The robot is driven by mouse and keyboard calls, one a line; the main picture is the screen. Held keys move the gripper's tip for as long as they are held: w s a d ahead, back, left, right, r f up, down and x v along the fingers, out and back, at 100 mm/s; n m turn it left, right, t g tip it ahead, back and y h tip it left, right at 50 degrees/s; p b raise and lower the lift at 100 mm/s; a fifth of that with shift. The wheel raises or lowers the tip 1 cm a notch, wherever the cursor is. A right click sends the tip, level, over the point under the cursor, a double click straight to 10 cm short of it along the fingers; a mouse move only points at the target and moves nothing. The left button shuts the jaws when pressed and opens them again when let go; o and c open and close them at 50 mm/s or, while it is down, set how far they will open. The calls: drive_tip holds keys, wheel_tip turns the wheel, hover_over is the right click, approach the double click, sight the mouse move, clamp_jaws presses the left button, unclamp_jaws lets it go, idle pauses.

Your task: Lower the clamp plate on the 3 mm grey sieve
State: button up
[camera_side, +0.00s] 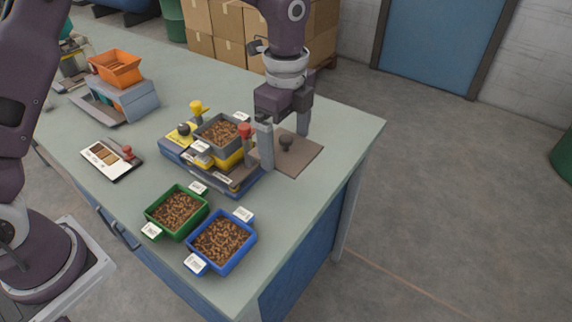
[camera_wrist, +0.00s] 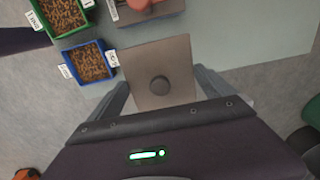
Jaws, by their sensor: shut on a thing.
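The clamp plate is a flat brown-grey square (camera_side: 298,157) with a dark round knob on top, at the right end of the table. It also shows in the wrist view (camera_wrist: 146,58). My gripper (camera_side: 285,140) has its fingers on two opposite sides of the plate and is shut on it. I cannot tell how far the plate is above the table. To its left, a grey sieve (camera_side: 203,135) full of brown pellets sits on a blue and yellow device. My gripper and the plate are to the right of it, not over it. The wrist view shows only the device's edge.
A red knob (camera_side: 245,130) stands on the device between the sieve and my gripper. A green tray (camera_side: 160,232) and a blue tray (camera_side: 221,270) of pellets stand in front. A sample card (camera_side: 112,160) and a scale with an orange tray (camera_side: 118,66) lie left.

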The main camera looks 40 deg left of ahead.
sight(286, 137)
wheel_tip(286, 137, up, 11)
drive_tip(key=a, duration=1.8)
drive_tip(key=shift+f, duration=5.9)
drive_tip(key=shift+f, duration=0.7)
drive_tip(key=o, duration=1.5)
